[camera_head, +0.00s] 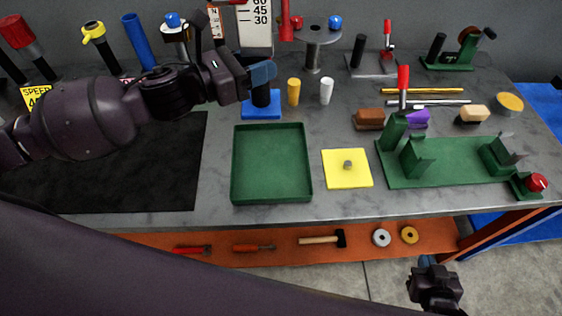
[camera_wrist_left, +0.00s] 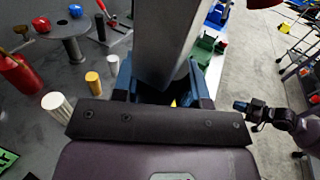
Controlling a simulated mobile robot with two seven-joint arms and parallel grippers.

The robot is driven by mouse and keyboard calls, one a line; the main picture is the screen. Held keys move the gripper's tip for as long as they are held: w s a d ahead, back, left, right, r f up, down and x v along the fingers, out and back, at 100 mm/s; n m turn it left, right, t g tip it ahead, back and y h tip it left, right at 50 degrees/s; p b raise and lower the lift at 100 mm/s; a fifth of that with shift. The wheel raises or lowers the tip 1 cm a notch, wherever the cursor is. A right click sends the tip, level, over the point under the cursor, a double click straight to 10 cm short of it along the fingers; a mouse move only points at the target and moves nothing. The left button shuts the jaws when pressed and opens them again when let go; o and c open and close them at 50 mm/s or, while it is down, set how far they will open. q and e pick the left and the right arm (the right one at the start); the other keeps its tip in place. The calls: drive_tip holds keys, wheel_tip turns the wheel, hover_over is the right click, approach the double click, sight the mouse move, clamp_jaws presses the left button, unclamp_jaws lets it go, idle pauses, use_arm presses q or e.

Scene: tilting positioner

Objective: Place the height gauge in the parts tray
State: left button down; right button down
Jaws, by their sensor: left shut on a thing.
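The height gauge has a blue base (camera_head: 262,112), a black lower column and a tall white numbered scale (camera_head: 255,22). My left gripper (camera_head: 262,73) is shut around its column above the base. In the left wrist view, a large grey column (camera_wrist_left: 168,45) stands between the blue fingers; the base is hidden there. The gauge looks upright; I cannot tell whether its base touches the table. The parts tray (camera_head: 271,190) is a shallow, empty green tray just in front of the base. My right gripper (camera_head: 427,263) is away beyond the front edge, its fingers unclear.
Yellow (camera_head: 293,92) and white (camera_head: 327,90) cylinders stand right of the gauge. A yellow plate (camera_head: 347,169) with a small knob lies right of the tray. A green fixture (camera_head: 450,172) is further right. A black mat (camera_head: 150,185) lies left. A round-topped stand (camera_head: 313,50) is behind.

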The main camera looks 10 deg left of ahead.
use_arm(q)
drive_tip(key=shift+w+d+f, duration=0.1)
drive_tip(key=shift+w+d, duration=0.05)
drive_tip(key=shift+d, duration=0.05)
wheel_tip(320, 180, down, 20)
drive_tip(key=b, duration=0.1)
drive_tip(key=c, duration=0.7)
unclamp_jaws()
drive_tip(key=shift+a+f, duration=0.1)
drive_tip(key=shift+f, duration=0.05)
drive_tip(key=shift+c, duration=0.2)
drive_tip(key=shift+o, duration=0.4)
use_arm(e)
drive_tip(key=shift+s+d+f, duration=0.15)
drive_tip(key=shift+f, duration=0.25)
drive_tip(key=shift+s+d+f, duration=0.1)
drive_tip(key=shift+f, duration=0.3)
drive_tip(key=shift+w, duration=0.1)
